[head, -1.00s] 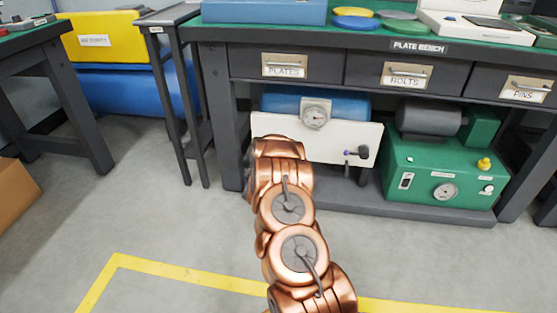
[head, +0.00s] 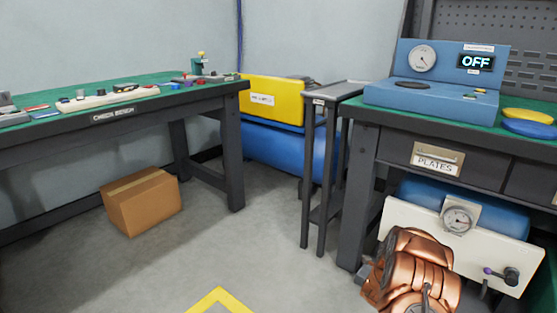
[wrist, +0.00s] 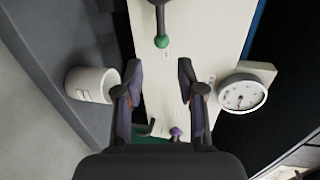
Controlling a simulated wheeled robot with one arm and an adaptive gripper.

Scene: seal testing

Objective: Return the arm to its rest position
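My copper arm (head: 415,270) shows at the lower right of the head view, in front of the white panel under the plate bench. The gripper itself is hidden there. In the wrist view my gripper (wrist: 160,85) is open, its two dark fingers well apart with nothing between them. Beyond the fingers lies the white panel (wrist: 212,40), with a green-tipped lever (wrist: 161,40) above, a purple knob (wrist: 176,132) below and a round gauge (wrist: 242,94) to the right. I cannot tell the exact gap between fingers and panel.
The plate bench (head: 395,140) stands right, with a blue OFF-display tester (head: 430,95) on top. A narrow dark stand (head: 338,90) is beside it. The check bench (head: 60,130) is left, a cardboard box (head: 142,203) below it. A white cylinder (wrist: 88,84) is near the left finger. Open floor lies between.

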